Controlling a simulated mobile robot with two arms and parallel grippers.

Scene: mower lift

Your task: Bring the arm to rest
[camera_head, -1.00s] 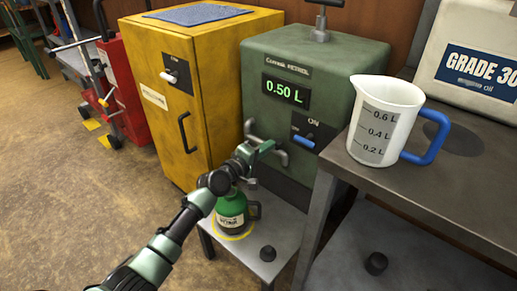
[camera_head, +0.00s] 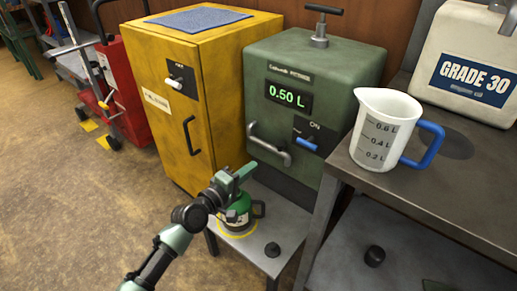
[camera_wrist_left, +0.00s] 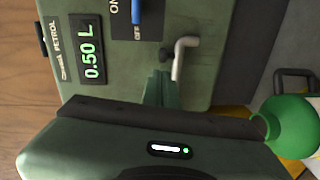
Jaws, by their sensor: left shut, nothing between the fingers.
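My left arm comes in from the lower left in the head view. Its left gripper (camera_head: 247,170) is shut and empty, in front of the green petrol dispenser (camera_head: 345,70) and above a green bottle (camera_head: 238,213). The bottle stands on a small grey stand, inside a yellow ring. The gripper hides part of the bottle. In the left wrist view the shut fingers (camera_wrist_left: 160,88) point at the dispenser's front, near its spout (camera_wrist_left: 182,58); the green bottle (camera_wrist_left: 290,125) shows at the right. My right gripper is not in view.
A grey bench (camera_head: 455,195) at the right holds a measuring jug (camera_head: 378,130) and an oil can (camera_head: 460,70). A yellow cabinet (camera_head: 185,120) stands left of the dispenser. A black cap (camera_head: 272,250) lies on the small stand (camera_head: 288,225). The floor at the left is open.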

